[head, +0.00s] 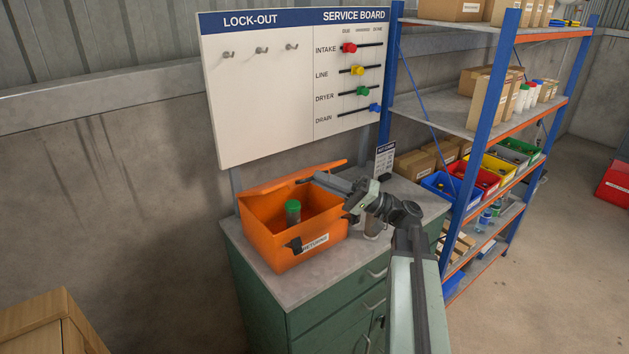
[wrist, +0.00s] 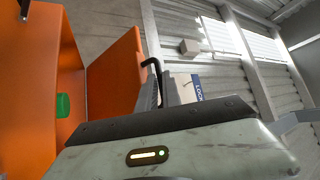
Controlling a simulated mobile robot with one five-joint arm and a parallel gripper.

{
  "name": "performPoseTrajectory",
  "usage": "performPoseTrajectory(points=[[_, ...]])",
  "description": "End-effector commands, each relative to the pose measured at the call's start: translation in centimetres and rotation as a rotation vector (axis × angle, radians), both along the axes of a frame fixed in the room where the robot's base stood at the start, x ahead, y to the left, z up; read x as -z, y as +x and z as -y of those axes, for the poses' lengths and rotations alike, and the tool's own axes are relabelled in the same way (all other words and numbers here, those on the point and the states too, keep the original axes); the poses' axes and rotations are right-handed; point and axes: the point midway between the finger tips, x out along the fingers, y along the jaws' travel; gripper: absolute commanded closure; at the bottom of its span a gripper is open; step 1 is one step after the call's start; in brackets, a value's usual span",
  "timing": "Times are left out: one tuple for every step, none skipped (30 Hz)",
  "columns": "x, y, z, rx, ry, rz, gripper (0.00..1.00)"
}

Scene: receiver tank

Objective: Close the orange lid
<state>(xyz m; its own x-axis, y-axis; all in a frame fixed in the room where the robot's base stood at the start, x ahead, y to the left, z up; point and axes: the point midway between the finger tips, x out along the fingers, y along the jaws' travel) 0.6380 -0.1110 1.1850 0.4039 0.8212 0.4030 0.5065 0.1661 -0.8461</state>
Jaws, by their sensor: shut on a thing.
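The orange lid (head: 290,178) is on the back of an orange box (head: 277,253) on the green cabinet. It is raised and tilted, and the box is open. The lid also shows in the wrist view (wrist: 116,75), with a black hook-shaped handle (wrist: 149,64) at its edge. My gripper (head: 303,182) reaches in from the right over the box. In the wrist view its fingers (wrist: 158,84) are shut at the lid's handle; the exact contact is partly hidden. A green-capped container (head: 293,212) stands inside the box. A black latch (head: 294,245) is on the box front.
The grey cabinet top (head: 282,291) has free room in front of the box. A small sign (head: 384,159) stands behind my arm. A service board (head: 290,85) rises behind, and a blue-post shelf (head: 480,120) with coloured bins stands at right.

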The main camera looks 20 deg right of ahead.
Motion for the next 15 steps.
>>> performPoseTrajectory(points=[[0.43,-0.07,-0.01,0.001,0.000,-0.002,1.00],[0.50,-0.12,-0.03,0.000,0.000,-0.001,1.00],[0.57,-0.16,-0.05,-0.001,0.000,-0.002,1.00],[0.60,-0.18,-0.07,-0.001,0.000,-0.002,1.00],[0.63,-0.20,-0.09,-0.002,-0.001,-0.002,1.00],[0.65,-0.21,-0.12,-0.003,-0.001,-0.003,1.00],[0.65,-0.22,-0.14,-0.003,-0.001,-0.003,1.00],[0.65,-0.22,-0.16,-0.003,-0.001,-0.003,1.00],[0.65,-0.22,-0.19,-0.003,-0.001,-0.003,1.00],[0.64,-0.21,-0.21,-0.004,-0.002,-0.002,1.00],[0.64,-0.21,-0.23,-0.004,-0.002,-0.002,1.00],[0.63,-0.21,-0.26,-0.005,-0.001,-0.003,1.00],[0.64,-0.21,-0.27,-0.005,-0.002,-0.004,1.00],[0.64,-0.20,-0.29,-0.005,-0.002,-0.004,1.00],[0.64,-0.20,-0.30,-0.005,-0.002,-0.004,1.00]])
